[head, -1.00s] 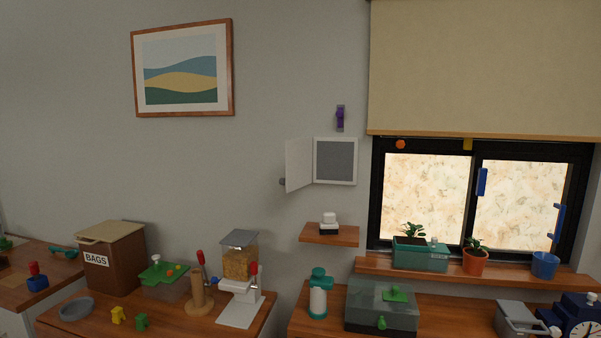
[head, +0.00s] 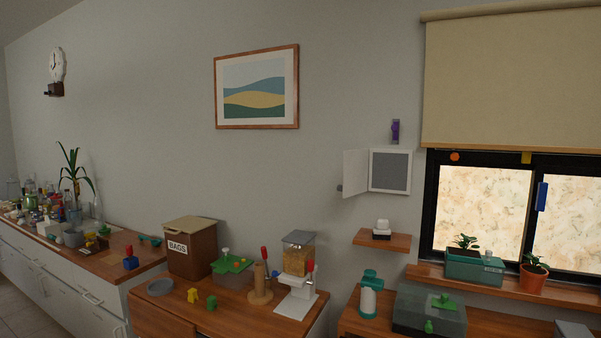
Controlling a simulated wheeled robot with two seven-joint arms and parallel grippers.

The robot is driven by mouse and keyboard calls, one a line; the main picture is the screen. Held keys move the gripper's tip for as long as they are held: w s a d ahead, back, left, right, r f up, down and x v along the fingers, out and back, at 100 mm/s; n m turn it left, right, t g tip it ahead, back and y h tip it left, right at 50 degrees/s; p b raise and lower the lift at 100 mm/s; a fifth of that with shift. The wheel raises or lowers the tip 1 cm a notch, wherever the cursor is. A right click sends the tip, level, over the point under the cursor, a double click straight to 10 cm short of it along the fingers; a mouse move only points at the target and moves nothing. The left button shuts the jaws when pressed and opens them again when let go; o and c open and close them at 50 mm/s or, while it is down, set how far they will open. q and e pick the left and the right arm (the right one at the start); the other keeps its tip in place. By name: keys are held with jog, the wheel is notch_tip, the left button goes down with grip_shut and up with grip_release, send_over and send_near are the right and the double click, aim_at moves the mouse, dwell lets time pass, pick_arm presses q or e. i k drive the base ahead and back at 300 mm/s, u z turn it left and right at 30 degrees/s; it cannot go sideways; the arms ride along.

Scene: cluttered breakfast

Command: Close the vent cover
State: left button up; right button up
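The vent (head: 391,172) is a white square frame with a grey panel, set on the wall left of the window. Its white cover (head: 355,173) is hinged at the frame's left side and stands swung open, out from the wall. A small dark grey knob (head: 340,188) shows at the cover's free left edge. Neither of my grippers shows in the head view.
Below the vent a small wooden shelf (head: 383,240) holds a white and black item. A purple wall piece (head: 395,131) is above it. Counters below carry a BAGS box (head: 190,247), a cereal dispenser (head: 298,262) and a teal-topped bottle (head: 369,295).

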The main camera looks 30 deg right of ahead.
aim_at(355, 163)
jog(key=u, duration=0.2)
jog(key=i, duration=2.85)
jog(key=z, duration=3)
jog(key=k, duration=1.05)
jog(key=z, duration=0.9)
jog(key=i, duration=0.65)
